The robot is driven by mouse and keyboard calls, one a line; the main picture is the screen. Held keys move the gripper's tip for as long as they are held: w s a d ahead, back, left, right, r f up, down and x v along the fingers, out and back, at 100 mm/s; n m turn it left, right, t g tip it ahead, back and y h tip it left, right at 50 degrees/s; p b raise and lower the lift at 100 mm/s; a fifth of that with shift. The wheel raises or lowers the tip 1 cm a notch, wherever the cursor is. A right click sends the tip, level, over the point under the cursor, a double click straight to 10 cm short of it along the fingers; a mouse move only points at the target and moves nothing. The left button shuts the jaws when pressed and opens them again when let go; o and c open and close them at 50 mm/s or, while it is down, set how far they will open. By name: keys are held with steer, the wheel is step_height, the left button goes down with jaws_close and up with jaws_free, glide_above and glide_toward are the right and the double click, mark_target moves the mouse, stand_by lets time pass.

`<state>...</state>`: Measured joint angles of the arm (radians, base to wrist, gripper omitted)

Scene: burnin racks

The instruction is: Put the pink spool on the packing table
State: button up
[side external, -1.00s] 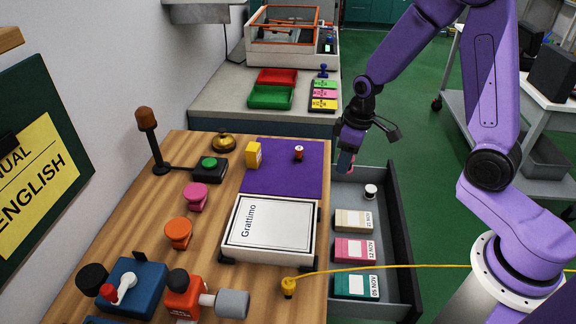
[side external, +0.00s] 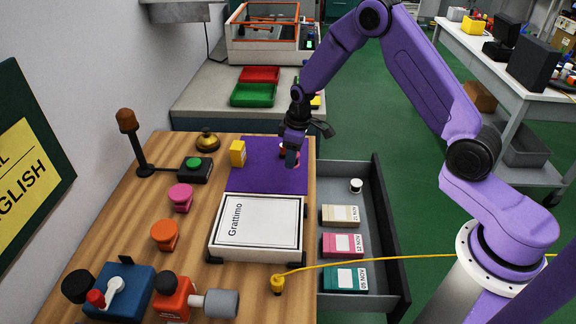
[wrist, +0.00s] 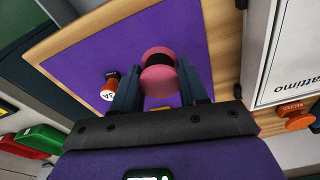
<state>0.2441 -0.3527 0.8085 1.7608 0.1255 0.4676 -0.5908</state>
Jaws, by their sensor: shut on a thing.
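The pink spool (wrist: 160,80), with two pink flanges and a dark core, is held between the two fingers of my gripper (wrist: 160,90) in the wrist view. In the side view my gripper (side external: 291,156) is shut on it, over the purple mat (side external: 262,180) on the wooden table (side external: 135,222). The spool is mostly hidden there. I cannot tell whether it touches the mat or hangs just above it. No label shows which surface is the packing table.
A small red-and-white bottle (wrist: 109,88) stands on the mat close beside my gripper. A yellow box (side external: 238,153) is at the mat's left edge. A white framed board (side external: 257,222) lies in front. An open drawer (side external: 381,225) is to the right. A white table (side external: 462,42) stands behind right.

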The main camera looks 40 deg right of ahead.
mark_target(288, 175)
steer(key=shift+w+f, duration=0.95)
steer(key=shift+f, duration=1.65)
steer(key=o, duration=1.1)
steer(key=shift+f, duration=0.15)
steer(key=shift+o, duration=0.2)
steer(key=r, duration=0.7)
steer(key=s+r, duration=0.1)
steer(key=r, duration=0.3)
steer(key=shift+d+r, duration=0.15)
steer(key=shift+d, duration=0.2)
steer(key=shift+s+r, duration=0.15)
steer(key=shift+r, duration=0.35)
